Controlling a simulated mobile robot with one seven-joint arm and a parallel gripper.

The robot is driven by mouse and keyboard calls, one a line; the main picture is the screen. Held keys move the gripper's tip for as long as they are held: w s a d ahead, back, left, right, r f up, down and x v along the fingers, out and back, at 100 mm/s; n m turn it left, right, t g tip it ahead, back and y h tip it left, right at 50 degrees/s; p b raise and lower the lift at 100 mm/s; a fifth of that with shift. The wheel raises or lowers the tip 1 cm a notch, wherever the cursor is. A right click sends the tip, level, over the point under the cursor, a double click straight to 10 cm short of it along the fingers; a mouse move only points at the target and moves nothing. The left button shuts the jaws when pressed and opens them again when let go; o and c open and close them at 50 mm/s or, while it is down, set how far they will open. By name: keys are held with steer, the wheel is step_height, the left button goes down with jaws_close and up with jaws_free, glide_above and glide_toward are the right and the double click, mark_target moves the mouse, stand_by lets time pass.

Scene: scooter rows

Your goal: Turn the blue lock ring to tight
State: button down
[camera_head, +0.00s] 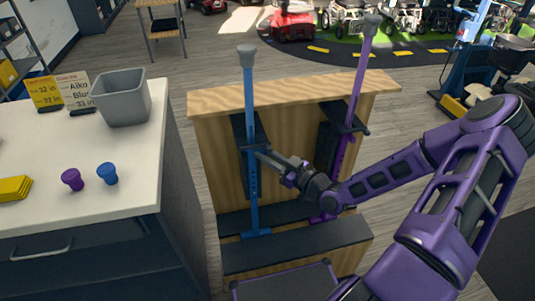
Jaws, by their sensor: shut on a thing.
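A blue cane (249,103) with a grey top stands upright against a wooden stand, its foot on a dark ledge. My gripper (262,154) reaches in from the right and is shut at the cane's middle, where the blue lock ring sits. The ring is small and mostly hidden by the jaws and a dark bracket, so its turn position cannot be told. A purple cane (360,75) stands tilted in the stand to the right, behind my arm.
The wooden stand (300,95) has a dark lower ledge (290,253). On the white counter (120,207) at left are a grey bin (121,98), a purple piece (72,179), a blue piece (107,173), a yellow block (14,188) and cards (75,91). Scooters stand behind.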

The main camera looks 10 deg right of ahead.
steer(key=shift+s+a+m+t+h+b, duration=0.25)
steer(key=shift+a+m+t+h, duration=0.35)
steer(key=shift+m+h, duration=0.85)
steer(key=shift+s+a+m+t+h+b, duration=0.1)
steer(key=shift+a+m+t+h+b, duration=0.6)
steer(key=shift+h, duration=1.3)
steer(key=shift+s+a+m+t+h+p, duration=0.15)
steer(key=shift+a+m+t+h, duration=0.25)
steer(key=shift+m+h, duration=1.15)
steer(key=shift+r+h, duration=0.1)
steer(key=shift+h, duration=0.4)
steer(key=c, duration=0.8)
jaws_free()
steer(key=shift+s, duration=0.15)
